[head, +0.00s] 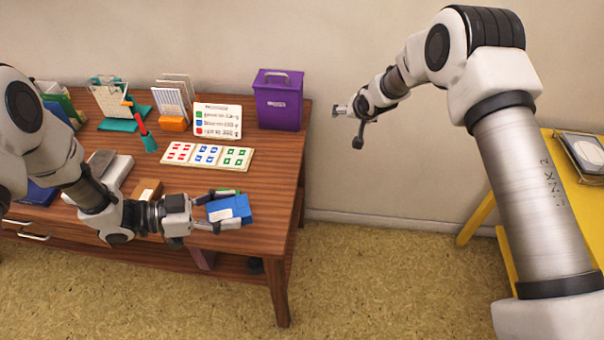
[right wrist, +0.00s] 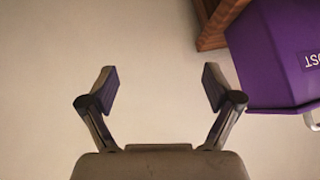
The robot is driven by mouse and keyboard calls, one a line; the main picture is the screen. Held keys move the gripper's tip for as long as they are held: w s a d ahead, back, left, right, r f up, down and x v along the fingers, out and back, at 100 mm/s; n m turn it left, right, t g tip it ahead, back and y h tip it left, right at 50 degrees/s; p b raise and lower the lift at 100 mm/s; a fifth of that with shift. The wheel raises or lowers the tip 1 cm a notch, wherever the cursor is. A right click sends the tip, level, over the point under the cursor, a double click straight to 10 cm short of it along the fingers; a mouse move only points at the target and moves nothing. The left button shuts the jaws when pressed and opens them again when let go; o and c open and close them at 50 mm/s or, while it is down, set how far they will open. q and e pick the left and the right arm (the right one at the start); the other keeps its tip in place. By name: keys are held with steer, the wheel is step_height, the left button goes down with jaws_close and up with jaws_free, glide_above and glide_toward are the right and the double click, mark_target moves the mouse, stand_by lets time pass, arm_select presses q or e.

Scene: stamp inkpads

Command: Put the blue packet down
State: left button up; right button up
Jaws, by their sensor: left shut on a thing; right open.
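The blue packet (head: 231,209) is a small blue box with a pale label, at the front right of the wooden table in the head view. My left gripper (head: 212,209) is shut on it from the left. I cannot tell whether the packet touches the tabletop. A bit of green shows just behind the packet, mostly hidden. My right gripper (head: 345,108) is open and empty, up in the air to the right of the table. In the right wrist view its fingers (right wrist: 160,90) are spread, with only plain wall between them.
On the wooden table (head: 262,172) lie a card with red, blue and green marks (head: 208,156), a colour-coded sign (head: 218,120) and a purple bin (head: 279,99). A yellow table (head: 570,165) stands right.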

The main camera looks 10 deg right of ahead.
steer(key=s+a+f+m+g+y, duration=0.2)
steer(key=s+a+f+m+g, duration=0.15)
steer(key=s, duration=0.45)
steer(key=s+a+f+m+g+y, duration=0.1)
steer(key=s+a+f+m+g, duration=0.2)
steer(key=s, duration=0.5)
steer(key=s+a+r+m+g+y, duration=0.4)
steer(key=s+a+r+m+y, duration=0.3)
steer(key=a+r+y, duration=0.55)
steer(key=s+a+f+h, duration=0.1)
steer(key=a+f, duration=0.1)
steer(key=a, duration=0.3)
steer(key=s+a+f+h, duration=0.1)
steer(key=a+f, duration=0.1)
steer(key=a, duration=0.4)
steer(key=shift+s+a+f+n+t, duration=0.15)
steer(key=shift+s+a+n+t, duration=0.2)
steer(key=shift+n, duration=0.1)
steer(key=shift+w, duration=0.1)
steer(key=c, duration=1.2)
arm_select(q)
steer(key=o, duration=1.4)
steer(key=shift+c, duration=0.2)
arm_select(e)
steer(key=shift+c, duration=0.3)
